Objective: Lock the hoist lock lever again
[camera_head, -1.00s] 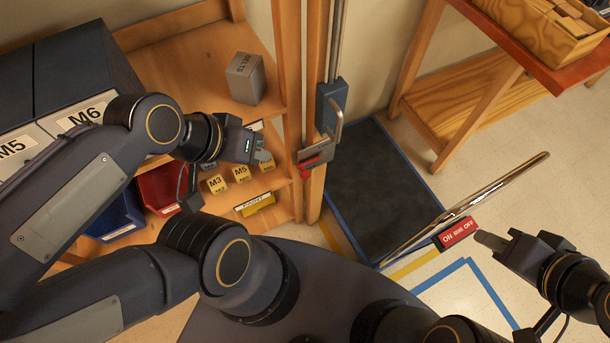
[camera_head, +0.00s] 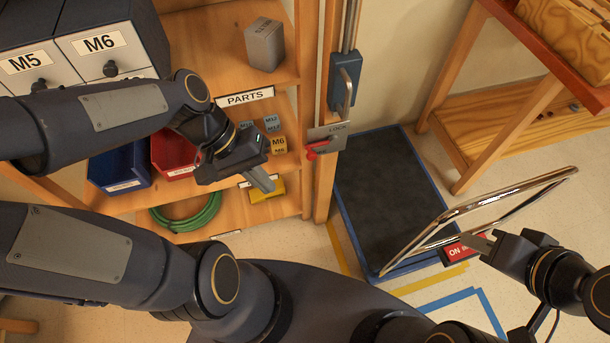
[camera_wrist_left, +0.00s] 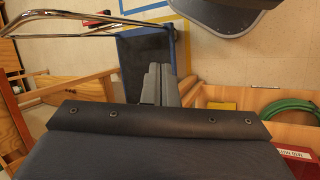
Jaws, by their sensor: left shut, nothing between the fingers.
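The red lock lever (camera_head: 318,148) sits at the lower edge of a metal plate marked LOCK (camera_head: 328,131) on the wooden post. Above it is a blue bracket with a metal handle (camera_head: 346,90). My left gripper (camera_head: 264,183) is shut and empty, left of and below the lever, in front of the shelf and apart from the lever. Its closed fingers show in the left wrist view (camera_wrist_left: 160,85), where I cannot make out the lever. My right gripper (camera_head: 480,243) is by the chrome handle and the red tag; whether its jaws are open is unclear.
A dark, blue-edged platform (camera_head: 385,190) with a chrome handle (camera_head: 500,197) and red tag (camera_head: 460,249) stands on the floor right of the post. The shelf at left holds drawers, blue and red bins (camera_head: 121,167), small blocks and a green coil (camera_head: 187,215). A wooden bench (camera_head: 540,80) stands right.

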